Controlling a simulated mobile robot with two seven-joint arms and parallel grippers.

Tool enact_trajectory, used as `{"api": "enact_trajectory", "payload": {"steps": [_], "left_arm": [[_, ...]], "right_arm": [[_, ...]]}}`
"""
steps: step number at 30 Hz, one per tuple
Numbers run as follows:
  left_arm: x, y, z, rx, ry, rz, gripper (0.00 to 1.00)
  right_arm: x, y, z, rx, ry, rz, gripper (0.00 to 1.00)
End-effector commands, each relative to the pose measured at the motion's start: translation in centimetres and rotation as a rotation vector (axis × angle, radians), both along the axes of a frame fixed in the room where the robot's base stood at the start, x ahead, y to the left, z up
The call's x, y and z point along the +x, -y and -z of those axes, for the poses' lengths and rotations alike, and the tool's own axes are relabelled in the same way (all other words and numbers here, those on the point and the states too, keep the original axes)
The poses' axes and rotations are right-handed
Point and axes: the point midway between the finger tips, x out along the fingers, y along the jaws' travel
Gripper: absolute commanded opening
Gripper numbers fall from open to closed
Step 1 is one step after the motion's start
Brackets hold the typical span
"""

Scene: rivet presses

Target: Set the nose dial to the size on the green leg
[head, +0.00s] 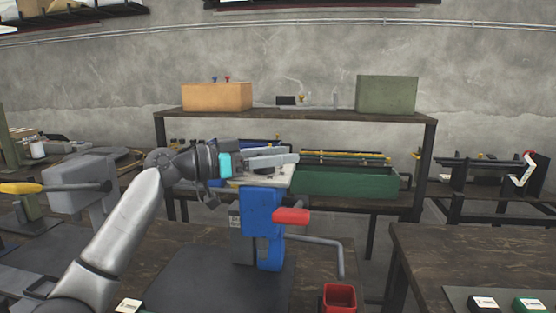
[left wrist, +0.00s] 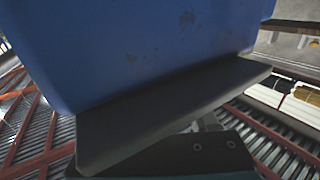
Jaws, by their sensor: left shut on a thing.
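A blue rivet press (head: 262,212) with a red handle (head: 291,216) stands on the near bench. My left gripper (head: 272,161) reaches in from the left and is at the top of the press. It is shut on a part there; its fingers hide which part. In the left wrist view the blue press body (left wrist: 140,50) fills the upper middle, with a dark grey finger (left wrist: 165,112) close against its lower edge. I cannot make out the nose dial, its setting or the green leg. My right gripper is not in view.
A red open bin (head: 340,298) stands at the near bench's front right. A grey press (head: 80,187) with a yellow handle is at the left. A shelf (head: 300,116) with boxes stands behind. The right bench (head: 470,252) is mostly clear, with small labelled boxes in front.

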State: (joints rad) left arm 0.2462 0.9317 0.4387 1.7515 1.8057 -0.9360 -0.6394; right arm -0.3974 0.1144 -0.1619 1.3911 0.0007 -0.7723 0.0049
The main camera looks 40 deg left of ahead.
Motion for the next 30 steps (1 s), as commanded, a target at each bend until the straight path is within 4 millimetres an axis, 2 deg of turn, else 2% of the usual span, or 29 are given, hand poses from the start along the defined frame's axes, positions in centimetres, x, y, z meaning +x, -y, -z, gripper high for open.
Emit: {"api": "enact_trajectory", "payload": {"steps": [20, 21, 28, 30], "left_arm": [[-0.02, 0.11, 0.09, 0.002, -0.002, 0.017, 0.04], [-0.02, 0.11, 0.09, 0.002, -0.002, 0.017, 0.63], [-0.02, 0.08, 0.05, 0.001, -0.002, 0.016, 0.89], [-0.02, 0.07, 0.04, 0.001, -0.001, 0.016, 0.90]], "right_arm": [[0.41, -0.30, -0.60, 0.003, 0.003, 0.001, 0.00], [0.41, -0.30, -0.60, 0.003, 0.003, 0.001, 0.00], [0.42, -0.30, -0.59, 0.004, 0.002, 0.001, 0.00], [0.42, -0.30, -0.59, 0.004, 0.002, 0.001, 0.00]]}}
